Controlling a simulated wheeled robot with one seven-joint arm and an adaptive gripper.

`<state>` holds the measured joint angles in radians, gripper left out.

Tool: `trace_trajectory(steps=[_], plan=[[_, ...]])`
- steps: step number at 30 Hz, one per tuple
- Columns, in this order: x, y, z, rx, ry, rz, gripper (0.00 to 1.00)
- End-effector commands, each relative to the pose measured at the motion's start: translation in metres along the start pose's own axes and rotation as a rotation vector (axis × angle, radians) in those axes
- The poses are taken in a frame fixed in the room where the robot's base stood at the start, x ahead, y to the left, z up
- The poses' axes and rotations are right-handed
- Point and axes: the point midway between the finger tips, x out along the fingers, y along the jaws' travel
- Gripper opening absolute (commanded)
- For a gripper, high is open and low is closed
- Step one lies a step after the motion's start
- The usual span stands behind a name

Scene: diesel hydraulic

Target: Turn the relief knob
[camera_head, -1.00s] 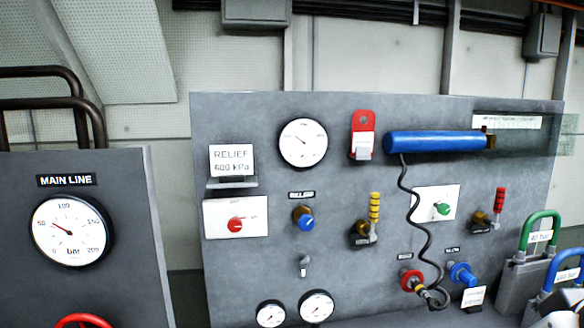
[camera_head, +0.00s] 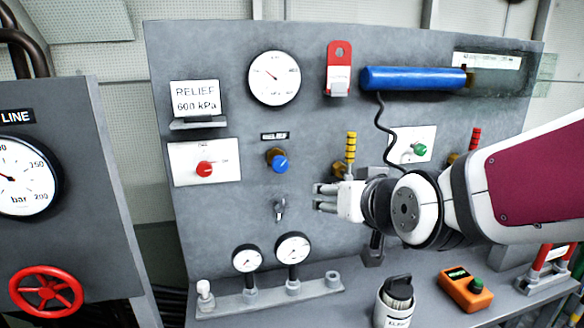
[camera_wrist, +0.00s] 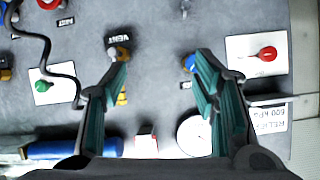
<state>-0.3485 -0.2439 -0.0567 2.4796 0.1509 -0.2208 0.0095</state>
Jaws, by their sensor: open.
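The relief knob (camera_head: 280,162) is a small blue knob on a brass base, under a black RELIEF label, on the grey panel. My gripper (camera_head: 320,198) is open and empty, to the right of the knob and a little lower in the head view. The wrist view looks at the panel upside down. There the blue relief knob (camera_wrist: 192,63) shows by the tip of the right-hand finger, which partly hides it. My open gripper (camera_wrist: 162,65) has bare panel between its fingertips. I cannot tell how far the fingertips are from the panel.
A red knob (camera_head: 204,169) on a white plate sits left of the relief knob. A yellow-handled valve (camera_head: 350,150) stands close behind my gripper. A gauge (camera_head: 274,78) is above, with a RELIEF 600 kPa sign (camera_head: 195,97) beside it. An orange device (camera_head: 466,290) lies on the shelf.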

Motion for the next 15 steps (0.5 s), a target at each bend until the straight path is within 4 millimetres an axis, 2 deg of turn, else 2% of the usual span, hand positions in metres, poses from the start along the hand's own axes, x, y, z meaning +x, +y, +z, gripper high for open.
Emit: trace_trajectory(steps=[1,6,10,15], plan=[[0.023,-0.01,0.001,-0.004,0.043,-0.017,0.54],[0.068,-0.039,-0.009,-0.007,0.229,-0.053,0.54],[0.086,-0.056,-0.012,-0.013,0.342,-0.07,0.54],[0.093,-0.067,-0.015,-0.018,0.424,-0.082,0.54]])
